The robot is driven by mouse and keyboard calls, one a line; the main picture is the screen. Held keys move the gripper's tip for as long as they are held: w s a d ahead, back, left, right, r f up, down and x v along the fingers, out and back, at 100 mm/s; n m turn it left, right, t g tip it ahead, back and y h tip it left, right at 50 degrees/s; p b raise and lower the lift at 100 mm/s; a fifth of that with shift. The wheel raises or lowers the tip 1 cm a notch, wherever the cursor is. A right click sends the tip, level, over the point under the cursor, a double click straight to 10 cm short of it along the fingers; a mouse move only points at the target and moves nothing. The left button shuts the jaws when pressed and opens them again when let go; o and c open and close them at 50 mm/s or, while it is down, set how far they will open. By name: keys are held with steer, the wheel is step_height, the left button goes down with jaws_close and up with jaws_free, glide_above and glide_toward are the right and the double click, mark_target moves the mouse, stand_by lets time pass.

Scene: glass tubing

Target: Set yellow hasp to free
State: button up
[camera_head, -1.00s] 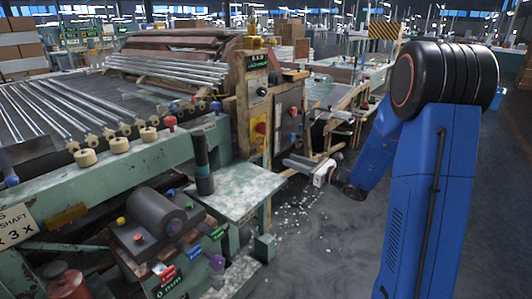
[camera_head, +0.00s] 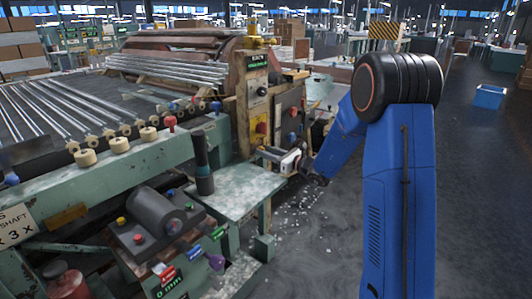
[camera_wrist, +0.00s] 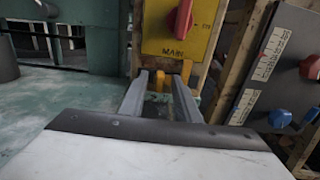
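In the wrist view, a small yellow piece (camera_wrist: 158,80), seemingly the yellow hasp, shows just below the yellow MAIN panel (camera_wrist: 165,48). Another yellow bit (camera_wrist: 186,70) stands to its right; I cannot tell whether the two are joined. My gripper (camera_wrist: 160,88) is open, its two grey fingers pointing towards the panel, with the yellow piece seen between their tips. I cannot tell if they touch it. In the head view, my gripper (camera_head: 262,151) is at the foot of the yellow panel (camera_head: 259,131); the hasp is too small to make out there.
A red knob (camera_wrist: 181,18) sits on the yellow panel. A grey panel (camera_wrist: 275,75) with red and blue knobs is close on the right. A green worktable (camera_head: 240,187) lies below and left of my gripper, with a dark upright cylinder (camera_head: 202,163) on it.

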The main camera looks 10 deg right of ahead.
jaws_close()
steer(key=shift+s+a, duration=0.9)
steer(key=shift+a, duration=0.2)
jaws_free()
steer(key=v, duration=1.7)
steer(key=shift+s, duration=0.15)
